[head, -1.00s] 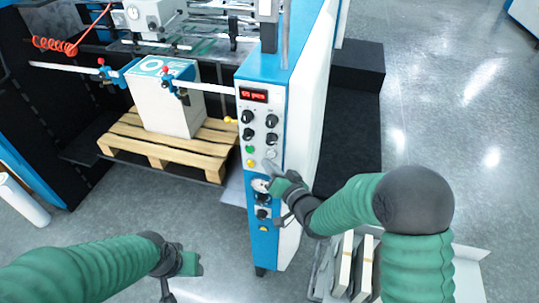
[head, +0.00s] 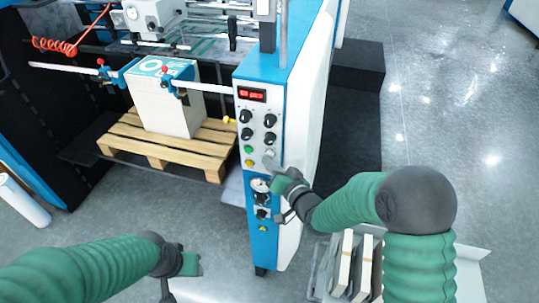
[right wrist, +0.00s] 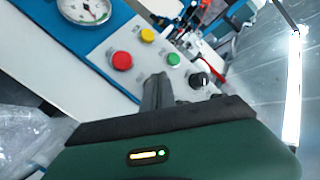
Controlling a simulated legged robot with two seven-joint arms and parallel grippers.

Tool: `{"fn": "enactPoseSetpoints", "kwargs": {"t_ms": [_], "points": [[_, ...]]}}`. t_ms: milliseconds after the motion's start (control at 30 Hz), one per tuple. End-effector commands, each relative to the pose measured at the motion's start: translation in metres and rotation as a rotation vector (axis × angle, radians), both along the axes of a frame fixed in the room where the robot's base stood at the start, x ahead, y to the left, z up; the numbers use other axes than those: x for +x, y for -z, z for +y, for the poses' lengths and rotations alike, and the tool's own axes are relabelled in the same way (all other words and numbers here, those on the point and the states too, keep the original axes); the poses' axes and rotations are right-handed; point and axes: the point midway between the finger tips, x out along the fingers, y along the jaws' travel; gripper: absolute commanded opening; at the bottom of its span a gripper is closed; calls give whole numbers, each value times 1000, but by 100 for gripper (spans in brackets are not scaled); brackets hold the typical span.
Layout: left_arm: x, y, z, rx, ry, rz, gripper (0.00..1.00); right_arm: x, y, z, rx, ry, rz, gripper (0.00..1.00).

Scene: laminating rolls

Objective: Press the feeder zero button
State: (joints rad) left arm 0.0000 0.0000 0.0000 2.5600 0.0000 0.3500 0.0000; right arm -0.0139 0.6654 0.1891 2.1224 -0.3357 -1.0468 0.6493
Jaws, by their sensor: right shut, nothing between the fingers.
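The control panel (head: 258,135) is on the front of the blue and white machine. It carries a green button (head: 248,149), a yellow button (head: 249,163) and a pale button (head: 270,150). My right gripper (head: 269,162) is shut and empty, with its tip at the panel just below the pale button in the head view. In the right wrist view, its fingers (right wrist: 157,88) hide part of the panel beside the red button (right wrist: 121,60) and green button (right wrist: 173,58). Contact cannot be told. Button labels are unreadable. My left gripper (head: 188,263) hangs low, away from the panel.
A red-lit display (head: 252,95) and several black knobs are above the buttons; a gauge (head: 260,185) is below. A paper stack (head: 165,105) stands on a wooden pallet (head: 165,160) to the left. Open floor lies right of the machine.

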Motion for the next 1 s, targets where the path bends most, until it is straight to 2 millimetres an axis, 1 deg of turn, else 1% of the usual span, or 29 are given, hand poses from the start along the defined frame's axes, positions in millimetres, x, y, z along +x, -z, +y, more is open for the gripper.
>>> {"fn": "enactPoseSetpoints", "kwargs": {"t_ms": [300, 1000], "points": [[0, 0, 0, 0, 0, 0, 53, 1, 0, 0, 0, 0, 0, 0], [0, 2, 0, 0, 0, 0, 53, 9, 0, -3, 1, 2, 0, 0]]}}
